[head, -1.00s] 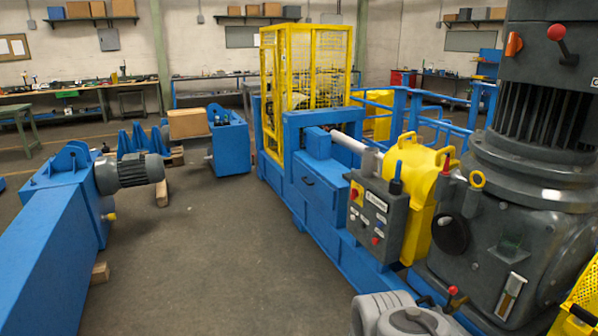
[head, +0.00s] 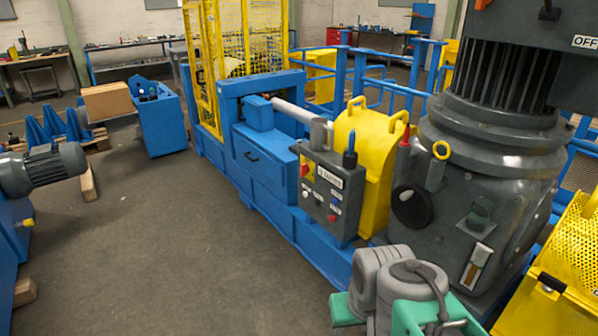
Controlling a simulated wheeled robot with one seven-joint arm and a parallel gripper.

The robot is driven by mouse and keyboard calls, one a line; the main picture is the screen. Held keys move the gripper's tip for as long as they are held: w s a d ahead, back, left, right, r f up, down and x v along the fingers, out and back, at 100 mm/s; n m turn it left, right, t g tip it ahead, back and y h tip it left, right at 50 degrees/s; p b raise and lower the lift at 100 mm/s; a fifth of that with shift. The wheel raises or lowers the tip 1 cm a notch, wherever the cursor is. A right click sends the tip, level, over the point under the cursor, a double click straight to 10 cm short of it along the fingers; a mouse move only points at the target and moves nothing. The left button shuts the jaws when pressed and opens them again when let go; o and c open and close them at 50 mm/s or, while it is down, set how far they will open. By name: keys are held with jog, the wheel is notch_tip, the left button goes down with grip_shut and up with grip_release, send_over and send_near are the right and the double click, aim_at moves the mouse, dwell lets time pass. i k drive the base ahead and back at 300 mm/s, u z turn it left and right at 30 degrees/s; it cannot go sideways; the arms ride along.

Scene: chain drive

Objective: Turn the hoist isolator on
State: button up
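I cannot read a label that marks the hoist isolator. A grey control box (head: 331,193) stands in front of the yellow cover, with a small red control (head: 305,170) at its upper left, a white label too small to read, and several buttons. A dark cabinet at the top right edge carries an OFF label (head: 586,41); a dark lever (head: 549,10) and a bit of red show beside it, cut off by the frame. My gripper's fingers are not in view.
A large grey motor housing (head: 470,190) stands right of the yellow cover (head: 367,140). A perforated yellow guard (head: 560,260) fills the lower right. The blue machine frame (head: 265,205) runs back to a yellow mesh cage (head: 255,45).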

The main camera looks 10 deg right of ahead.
aim_at(305, 169)
jog(key=u, duration=0.3)
jog(key=i, duration=0.45)
jog(key=u, duration=1.25)
jog(key=i, duration=2.6)
jog(key=z, duration=1.2)
jog(key=i, duration=0.9)
jog(key=z, duration=0.75)
